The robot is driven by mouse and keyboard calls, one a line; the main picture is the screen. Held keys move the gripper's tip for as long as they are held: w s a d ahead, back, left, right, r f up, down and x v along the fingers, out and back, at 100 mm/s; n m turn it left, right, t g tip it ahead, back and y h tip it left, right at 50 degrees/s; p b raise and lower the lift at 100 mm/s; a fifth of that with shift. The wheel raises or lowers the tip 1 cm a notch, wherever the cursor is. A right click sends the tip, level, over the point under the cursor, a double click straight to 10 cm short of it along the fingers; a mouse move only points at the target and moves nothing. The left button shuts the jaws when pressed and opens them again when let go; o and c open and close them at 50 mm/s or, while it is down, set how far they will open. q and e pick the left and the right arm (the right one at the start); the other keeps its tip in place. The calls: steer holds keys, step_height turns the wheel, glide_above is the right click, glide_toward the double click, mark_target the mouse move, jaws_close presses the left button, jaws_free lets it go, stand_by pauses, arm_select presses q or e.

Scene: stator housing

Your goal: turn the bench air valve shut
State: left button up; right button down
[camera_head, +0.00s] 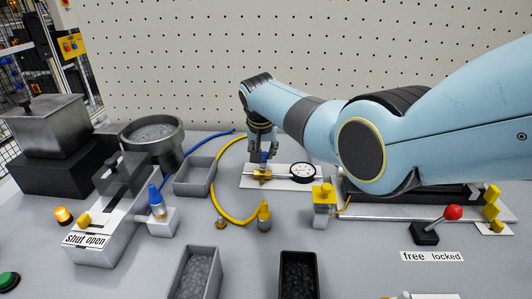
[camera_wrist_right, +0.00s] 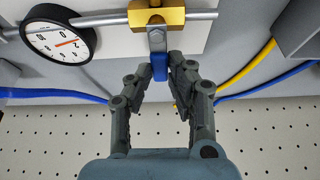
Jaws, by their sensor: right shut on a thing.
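The bench air valve has a brass body (camera_head: 262,174) on a grey pipe over a white plate, at the back middle of the bench; the brass body also shows at the top of the right wrist view (camera_wrist_right: 157,15). Its blue handle (camera_wrist_right: 159,67) sticks out crosswise to the pipe, towards my gripper. My right gripper (camera_wrist_right: 164,72) is shut on the blue handle near its end. In the head view the right gripper (camera_head: 262,153) reaches down behind the valve, and its fingers partly hide the handle. My left gripper is not in view.
A round gauge (camera_head: 303,173) sits on the pipe right beside the valve. A yellow hose (camera_head: 216,183) curves to the left of the plate, and a grey bin (camera_head: 195,176) stands beyond it. A red-knobbed lever (camera_head: 452,213) is at the right. A pegboard wall (camera_head: 330,50) rises behind.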

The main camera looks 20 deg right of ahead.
mark_target(263, 168)
steer(key=c, duration=1.2)
jaws_free()
steer(key=shift+c, duration=0.2)
steer(key=v, duration=1.2)
